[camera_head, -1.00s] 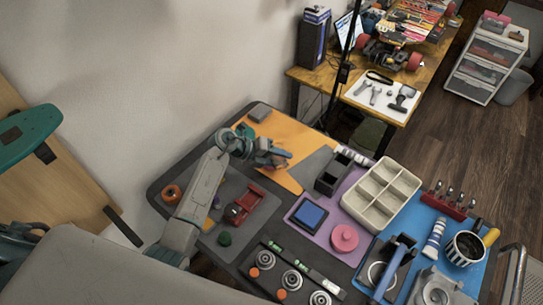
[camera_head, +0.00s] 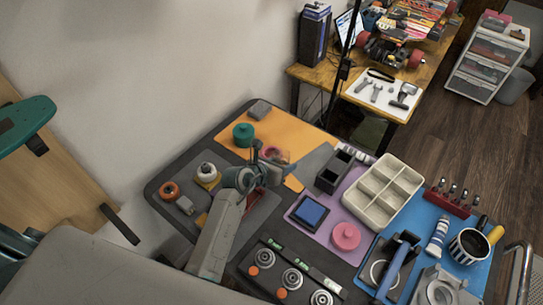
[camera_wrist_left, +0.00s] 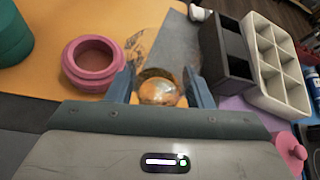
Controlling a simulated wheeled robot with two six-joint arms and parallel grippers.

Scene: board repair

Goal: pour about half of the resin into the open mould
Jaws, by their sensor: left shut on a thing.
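My left gripper (camera_head: 277,170) is shut on a small round glassy resin cup (camera_wrist_left: 158,90) with amber-brown contents. In the left wrist view the cup sits between the two blue-grey fingers. Its level and exact tilt cannot be told. A pink round open mould (camera_wrist_left: 92,64) stands on the orange mat, just left of the fingers and apart from the cup. The inside I can see of it looks empty. In the head view the mould (camera_head: 268,151) is partly hidden behind my gripper. My right gripper is not in view.
A green round pot (camera_head: 243,134) stands left of the mould. A black two-slot holder (camera_head: 333,174) and a cream compartment tray (camera_head: 383,192) stand to the right. A pink knobbed disc (camera_head: 345,236) and a blue pad (camera_head: 309,213) lie in front on the purple mat.

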